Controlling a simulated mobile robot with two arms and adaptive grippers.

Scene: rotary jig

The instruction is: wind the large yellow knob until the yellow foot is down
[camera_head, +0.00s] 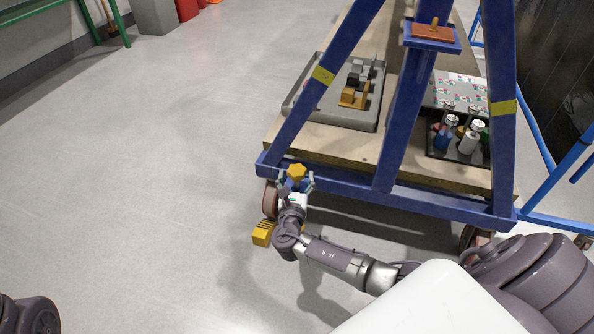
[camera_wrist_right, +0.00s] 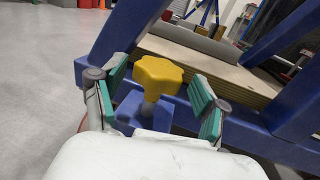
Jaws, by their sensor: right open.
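The large yellow knob (camera_head: 296,171) sits on top of a blue bracket at the near left corner of the blue frame. My left gripper is not in view.
The blue frame (camera_head: 440,205) carries a wooden deck with a grey tray (camera_head: 318,112) of blocks and a dark tray of bottles (camera_head: 458,152). A caster wheel (camera_head: 270,199) is close to the gripper. Open floor (camera_head: 140,180) lies to the left.

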